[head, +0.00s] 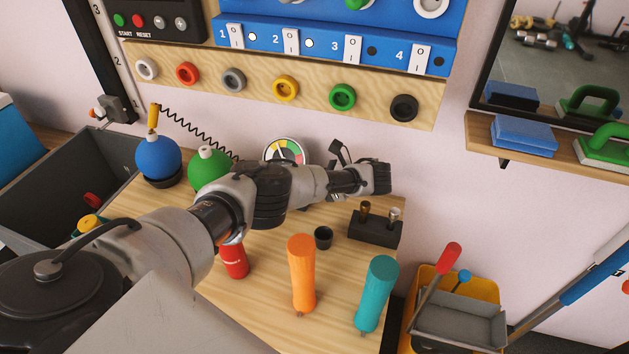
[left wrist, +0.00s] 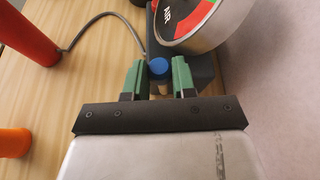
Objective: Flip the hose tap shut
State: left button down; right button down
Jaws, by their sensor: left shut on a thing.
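My left gripper (left wrist: 158,84) has its green-tipped fingers on both sides of a small blue-capped piece (left wrist: 159,67) with a tan stem, and is shut on it. This piece stands by a dark block beside the round gauge (left wrist: 187,18), with a thin grey line running up to the block. I cannot tell for sure whether it is the hose tap's handle. In the head view my left arm reaches across the bench just in front of the gauge (head: 285,151); its fingertips and the held piece cannot be made out there. My right gripper is not in view.
A dark block with two pegs (head: 376,232) is to the right. Blue (head: 158,158) and green (head: 210,168) round bulbs stand left.

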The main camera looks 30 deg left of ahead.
pick_arm(q)
jog(key=s+n+p, duration=0.1)
jog(key=p, duration=0.1)
jog(key=n+t+p, duration=0.1)
jog(key=p, duration=0.1)
jog(key=shift+s+d+f, duration=0.2)
jog(key=shift+s+d, duration=0.05)
jog(key=shift+s, duration=0.1)
jog(key=c, duration=0.9)
grip_release()
jog(key=d+r+p, duration=0.9)
jog(key=d+r, duration=0.2)
jog(key=shift+d+p, duration=0.35)
